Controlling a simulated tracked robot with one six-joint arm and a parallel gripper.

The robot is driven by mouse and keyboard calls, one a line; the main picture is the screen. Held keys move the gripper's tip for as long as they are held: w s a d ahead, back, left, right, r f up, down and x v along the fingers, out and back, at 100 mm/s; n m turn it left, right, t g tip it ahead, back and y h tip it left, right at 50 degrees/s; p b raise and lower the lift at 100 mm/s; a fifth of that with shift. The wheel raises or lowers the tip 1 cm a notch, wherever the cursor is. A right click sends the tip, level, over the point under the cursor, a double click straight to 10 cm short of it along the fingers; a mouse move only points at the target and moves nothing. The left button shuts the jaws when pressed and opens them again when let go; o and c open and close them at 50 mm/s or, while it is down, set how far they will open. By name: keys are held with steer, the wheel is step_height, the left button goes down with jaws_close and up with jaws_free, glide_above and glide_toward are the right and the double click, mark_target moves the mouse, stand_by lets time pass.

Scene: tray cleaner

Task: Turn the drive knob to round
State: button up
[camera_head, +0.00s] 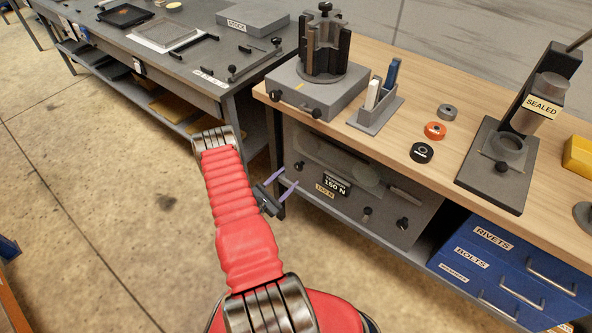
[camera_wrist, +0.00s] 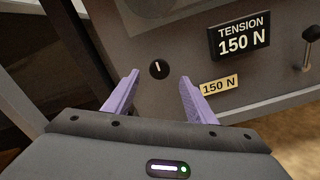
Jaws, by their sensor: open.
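A small round black knob (camera_wrist: 159,69) with a white pointer line sits on the grey front panel (camera_wrist: 180,50) in the wrist view. Its pointer stands nearly upright, leaning slightly left at the top. No lettering beside it can be read, so I cannot tell whether it is the drive knob. My gripper (camera_wrist: 160,78) is open and empty. Its two purple fingers point at the panel, with the knob between their tips in the picture; contact is not visible. In the head view, my gripper (camera_head: 288,178) is at the left end of the panel (camera_head: 345,200), below the bench top.
A black TENSION 150 N display (camera_wrist: 239,36) and a yellow 150 N label (camera_wrist: 219,84) are right of the knob. A small lever (camera_wrist: 309,48) stands farther right. A bench leg is close left. Blue drawers (camera_head: 510,275) are at the lower right; the floor at left is clear.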

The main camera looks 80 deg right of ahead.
mark_target(298, 168)
steer(key=x, duration=0.6)
steer(key=shift+s+d, duration=0.15)
steer(key=shift+d, duration=0.1)
steer(key=shift+c, duration=0.2)
steer(key=c, duration=0.9)
steer(key=shift+d, duration=0.1)
steer(key=shift+c, duration=0.5)
